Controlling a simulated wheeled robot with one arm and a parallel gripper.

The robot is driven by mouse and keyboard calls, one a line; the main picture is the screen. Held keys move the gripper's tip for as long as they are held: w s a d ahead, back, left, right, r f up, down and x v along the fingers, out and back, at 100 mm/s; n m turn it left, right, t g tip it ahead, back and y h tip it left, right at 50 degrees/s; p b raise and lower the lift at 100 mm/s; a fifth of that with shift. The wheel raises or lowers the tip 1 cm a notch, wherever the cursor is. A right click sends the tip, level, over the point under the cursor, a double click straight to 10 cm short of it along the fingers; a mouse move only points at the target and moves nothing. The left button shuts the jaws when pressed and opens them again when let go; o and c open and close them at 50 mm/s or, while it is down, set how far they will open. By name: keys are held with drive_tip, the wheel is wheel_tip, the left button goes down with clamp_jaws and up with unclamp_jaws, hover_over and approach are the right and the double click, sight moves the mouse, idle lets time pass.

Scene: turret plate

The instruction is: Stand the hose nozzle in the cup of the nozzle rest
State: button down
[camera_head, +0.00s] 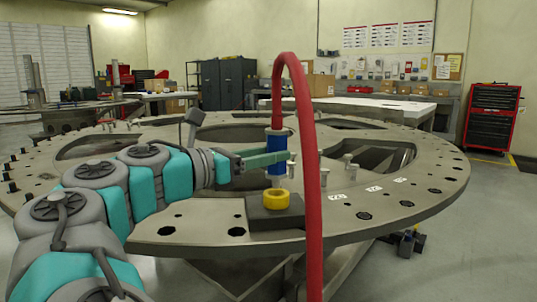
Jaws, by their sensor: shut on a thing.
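The hose nozzle (278,144) is a blue piece with a red hose rising from its top. My gripper (279,158) reaches in from the left, and its green fingers are shut on the nozzle. The nozzle is upright. Its lower end shows just above or behind the yellow cup (284,201) in this view; I cannot tell whether it touches the cup or is over its opening. The cup sits on the dark block of the nozzle rest (258,218) on the turret plate (190,232), near its front edge.
The red hose (312,230) arches up and hangs down in front of the plate, just right of the cup. Several short metal pins (348,160) stand on the plate right of the nozzle. A red tool chest (491,118) stands far right.

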sight(268, 173)
drive_tip(key=shift+f+b, duration=0.3)
drive_tip(key=shift+f, duration=1.5)
idle(1.6)
drive_tip(key=shift+c, duration=1.7)
unclamp_jaws()
